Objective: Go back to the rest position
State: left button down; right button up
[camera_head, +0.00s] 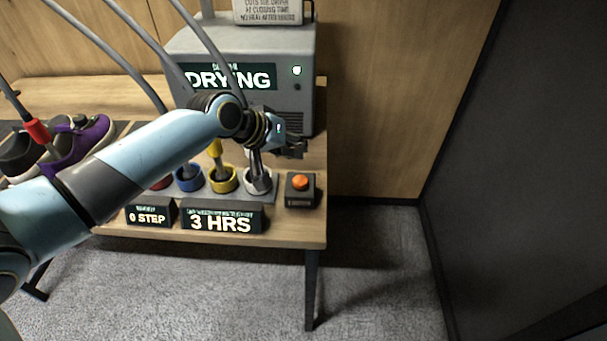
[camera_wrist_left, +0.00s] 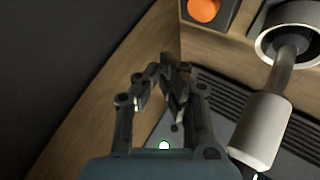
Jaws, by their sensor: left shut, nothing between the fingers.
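My left arm reaches across the head view from the left. Its gripper (camera_head: 292,150) is over the right part of the table, in front of the drying machine (camera_head: 306,80). In the left wrist view the gripper (camera_wrist_left: 165,68) is shut, with no object held. A pale-handled tool (camera_wrist_left: 262,130) stands in a white ring holder (camera_head: 257,187) beside and below the gripper, apart from it in the wrist view. My right gripper is not in view.
Blue (camera_head: 189,182) and yellow (camera_head: 223,184) holders stand left of the white one. An orange button (camera_head: 300,182) is at the table's right end. Signs line the front edge. Floor (camera_head: 380,270) right is clear.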

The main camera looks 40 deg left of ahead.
pick_arm(q)
jog(key=s+d+r+m+g+y, duration=0.1)
jog(key=s+r+m+g, duration=0.15)
jog(key=s, duration=0.65)
jog(key=s+d+r+m+g+y, duration=0.15)
jog(key=s+r, duration=0.25)
jog(key=s, duration=0.5)
jog(key=s+d+r+m+g+y, duration=0.1)
jog(key=s+d+r+m, duration=0.15)
jog(key=s, duration=0.65)
jog(key=s+a+f+g+b, duration=0.15)
jog(key=f+b, duration=0.45)
jog(key=f, duration=1.4)
jog(key=a+f+b, duration=0.2)
jog(key=f+b, duration=0.4)
jog(key=f, duration=1.4)
jog(key=s+f+b, duration=0.4)
jog(key=s+f, duration=0.5)
jog(key=f, duration=0.3)
jog(key=s+a+f+g+b, duration=0.1)
jog(key=s+f+b, duration=0.4)
jog(key=s+f, duration=0.4)
notch_tip(320, 180, down, 3)
jog(key=shift+s+r, duration=0.15)
jog(key=shift+s, duration=0.05)
jog(key=shift+n+g, duration=0.25)
